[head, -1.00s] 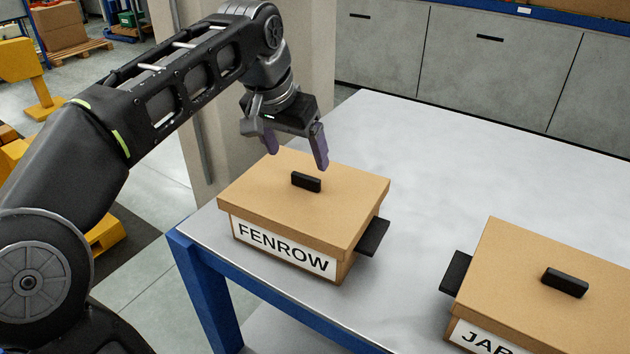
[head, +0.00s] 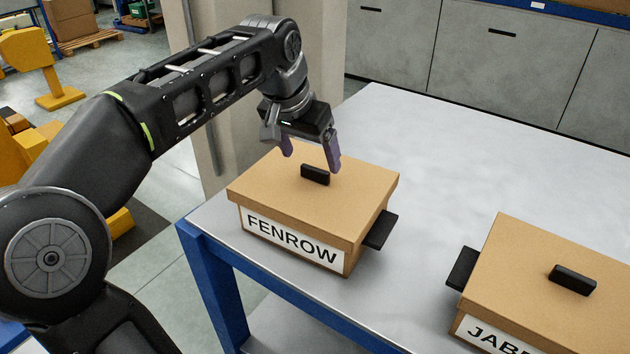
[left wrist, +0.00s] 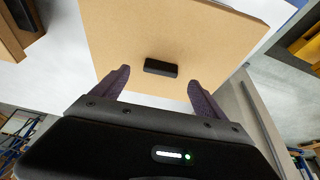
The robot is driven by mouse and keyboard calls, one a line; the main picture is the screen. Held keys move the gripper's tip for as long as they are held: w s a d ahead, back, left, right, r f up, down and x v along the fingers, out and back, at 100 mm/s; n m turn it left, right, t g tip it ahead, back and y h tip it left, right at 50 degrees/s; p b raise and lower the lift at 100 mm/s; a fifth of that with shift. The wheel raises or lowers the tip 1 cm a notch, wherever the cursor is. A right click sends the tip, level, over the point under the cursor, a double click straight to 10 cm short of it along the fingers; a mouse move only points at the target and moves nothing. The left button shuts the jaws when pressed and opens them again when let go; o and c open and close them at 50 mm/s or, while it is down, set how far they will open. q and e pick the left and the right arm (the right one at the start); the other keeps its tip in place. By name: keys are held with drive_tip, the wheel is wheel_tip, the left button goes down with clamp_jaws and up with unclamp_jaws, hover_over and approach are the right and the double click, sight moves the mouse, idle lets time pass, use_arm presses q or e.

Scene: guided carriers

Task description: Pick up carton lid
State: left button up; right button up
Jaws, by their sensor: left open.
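A brown carton labelled FENROW (head: 290,237) stands near the table's left corner. Its flat lid (head: 270,187) sits on it, with a black bar handle (head: 315,175) on top. My left gripper (head: 310,162) is open above the lid, just over the handle. In the left wrist view, the handle (left wrist: 161,67) lies beyond the gap between the two fingers (left wrist: 160,85), with nothing held, and the lid (left wrist: 120,45) fills the middle. My right gripper is not in view.
A second lidded carton (head: 520,250), its label partly cut off, stands at the right with a black handle (head: 572,280). Black side grips stick out between the cartons. The white table (head: 440,150) behind is clear.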

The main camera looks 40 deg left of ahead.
sight(315, 168)
use_arm(q)
drive_tip(key=x, duration=0.4)
drive_tip(key=shift+w+a+f+p, duration=0.15)
drive_tip(key=shift+f+p, duration=0.1)
drive_tip(key=shift+p, duration=0.15)
drive_tip(key=shift+c, duration=0.4)
drive_tip(key=c, duration=1.5)
drive_tip(key=shift+r, duration=0.15)
wheel_tip(315, 168, up, 10)
drive_tip(key=shift+f, duration=0.1)
